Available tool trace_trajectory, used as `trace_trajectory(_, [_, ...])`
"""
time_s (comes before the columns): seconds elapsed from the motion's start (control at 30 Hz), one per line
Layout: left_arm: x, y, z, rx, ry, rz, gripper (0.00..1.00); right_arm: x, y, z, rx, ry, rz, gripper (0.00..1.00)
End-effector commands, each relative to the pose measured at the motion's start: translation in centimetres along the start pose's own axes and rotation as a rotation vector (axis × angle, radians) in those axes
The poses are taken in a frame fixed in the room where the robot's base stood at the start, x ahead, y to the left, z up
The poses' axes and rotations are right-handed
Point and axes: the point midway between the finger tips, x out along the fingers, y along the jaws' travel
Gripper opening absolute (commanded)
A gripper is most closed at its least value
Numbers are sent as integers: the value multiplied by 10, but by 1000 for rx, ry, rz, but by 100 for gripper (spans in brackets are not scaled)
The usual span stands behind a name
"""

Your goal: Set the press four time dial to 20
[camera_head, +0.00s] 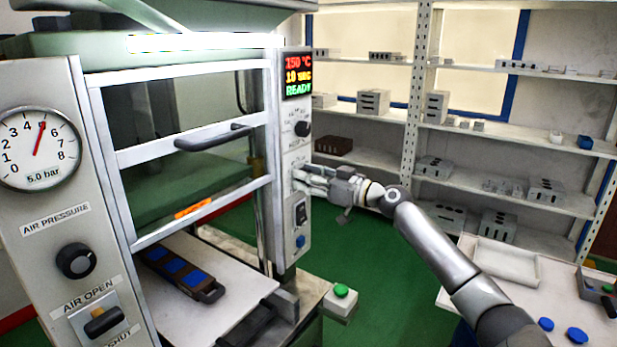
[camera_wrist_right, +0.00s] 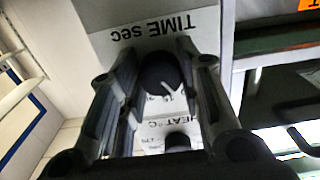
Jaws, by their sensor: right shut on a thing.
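The press (camera_head: 282,225) stands at the left, its narrow control panel facing my right arm. Its lit display (camera_head: 297,75) reads 150 °C, a seconds value that looks like 10, and READY. My right gripper (camera_head: 306,180) is at the middle of this panel. In the right wrist view, the black time dial (camera_wrist_right: 160,78) sits between the two fingers, under an upside-down "TIME sec" label (camera_wrist_right: 160,28). The right gripper is shut on the dial. In the head view the fingers hide the dial. My left gripper is not in view.
Above the gripper is another black knob (camera_head: 302,128); below it are a switch (camera_head: 300,210) and a blue button (camera_head: 300,241). The press also has a pressure gauge (camera_head: 38,148) and a door handle (camera_head: 213,138). Shelves (camera_head: 500,133) stand behind; a table (camera_head: 560,285) is at right.

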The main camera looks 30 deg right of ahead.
Motion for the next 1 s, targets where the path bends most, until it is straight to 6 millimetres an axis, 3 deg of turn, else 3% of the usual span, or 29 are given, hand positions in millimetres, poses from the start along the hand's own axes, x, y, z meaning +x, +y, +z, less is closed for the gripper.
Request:
trace_trajectory(0.37, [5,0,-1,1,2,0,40,0,0,0,88,2,2,9])
trace_trajectory(1.0, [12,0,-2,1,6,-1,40,0,-1,-2,647,4,0,9])
